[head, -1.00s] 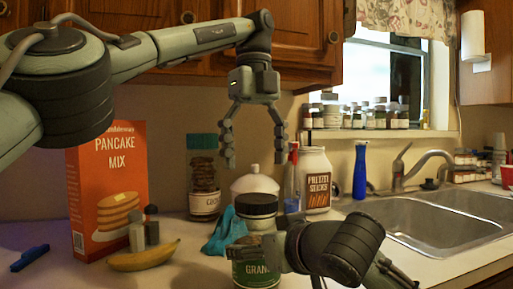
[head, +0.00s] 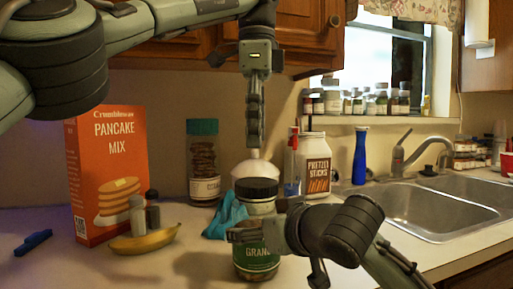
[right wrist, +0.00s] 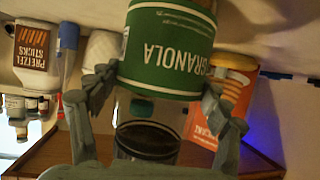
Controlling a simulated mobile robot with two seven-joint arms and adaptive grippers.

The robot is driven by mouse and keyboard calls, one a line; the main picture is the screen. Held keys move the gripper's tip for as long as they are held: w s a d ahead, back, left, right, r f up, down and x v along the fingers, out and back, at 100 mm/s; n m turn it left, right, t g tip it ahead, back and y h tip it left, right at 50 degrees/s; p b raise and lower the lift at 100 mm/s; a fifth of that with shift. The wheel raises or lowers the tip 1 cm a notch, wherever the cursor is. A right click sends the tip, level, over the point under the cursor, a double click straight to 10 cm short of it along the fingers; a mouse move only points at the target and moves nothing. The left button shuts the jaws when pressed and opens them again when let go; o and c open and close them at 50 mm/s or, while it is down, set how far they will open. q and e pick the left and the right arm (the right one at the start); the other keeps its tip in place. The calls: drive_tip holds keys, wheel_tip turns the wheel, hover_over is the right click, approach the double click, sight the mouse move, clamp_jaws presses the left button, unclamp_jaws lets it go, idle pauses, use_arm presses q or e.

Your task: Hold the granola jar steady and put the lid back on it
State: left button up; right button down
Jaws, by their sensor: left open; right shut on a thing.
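The granola jar (head: 257,262), clear with a green label, stands upright on the counter. It shows upside down in the right wrist view (right wrist: 165,50). A black lid (head: 257,187) sits at the jar's top and also shows in the right wrist view (right wrist: 148,142); I cannot tell whether it is tightened. My right gripper (head: 245,236) is shut around the jar's body, just above the label, with a finger on each side in the right wrist view (right wrist: 157,92). My left gripper (head: 255,142) is open and empty, pointing down above the lid, its fingers seen edge-on.
A teal cloth (head: 226,218) and a white rounded bottle (head: 255,170) are behind the jar. A teal-lidded jar (head: 203,170), banana (head: 145,241), two shakers (head: 145,212) and pancake box (head: 95,170) are left. A pretzel jar (head: 314,165) and sink (head: 430,210) are right.

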sight(257, 181)
use_arm(q)
drive_tip(key=shift+f, duration=3.8)
